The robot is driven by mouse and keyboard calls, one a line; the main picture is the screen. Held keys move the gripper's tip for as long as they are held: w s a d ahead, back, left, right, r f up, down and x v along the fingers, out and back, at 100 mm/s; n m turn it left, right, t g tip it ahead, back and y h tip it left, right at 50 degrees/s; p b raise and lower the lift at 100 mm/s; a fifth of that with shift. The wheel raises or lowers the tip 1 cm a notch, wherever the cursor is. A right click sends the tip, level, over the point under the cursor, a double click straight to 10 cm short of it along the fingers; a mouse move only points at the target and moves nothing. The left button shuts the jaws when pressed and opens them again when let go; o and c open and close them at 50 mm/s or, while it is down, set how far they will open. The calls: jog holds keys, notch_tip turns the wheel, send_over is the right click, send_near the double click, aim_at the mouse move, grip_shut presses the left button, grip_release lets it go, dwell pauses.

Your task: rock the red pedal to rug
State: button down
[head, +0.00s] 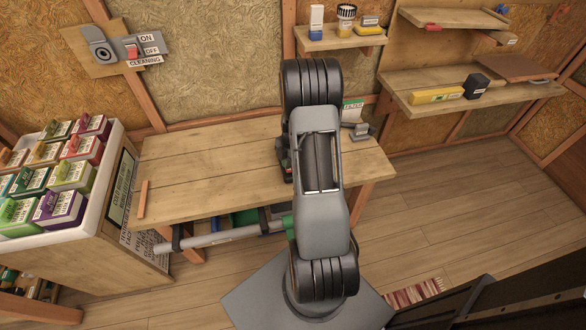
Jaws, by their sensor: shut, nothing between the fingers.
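I cannot make out a red pedal or a "rug" marking in the head view. A dark object with small green and red spots (286,165) shows on the workbench (205,165), mostly hidden behind my arm, and I cannot tell what it is. A grey tube with black clips (222,235) runs along the bench's front edge, with a green piece (288,226) at its right end. A red and white striped rug (414,293) lies on the floor at lower right.
A red switch (131,48) marked ON, OFF and CLEANING is on the left wall. A white tray (104,213) of colourful boxes stands left of the bench. A small holder marked FILTER (353,110) is at the bench's back right. Wall shelves (420,107) hang at right.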

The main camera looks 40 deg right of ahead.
jog(key=shift+f, duration=0.3)
jog(key=shift+r, duration=0.1)
jog(key=shift+r+p, duration=1.9)
jog(key=shift+r, duration=1.6)
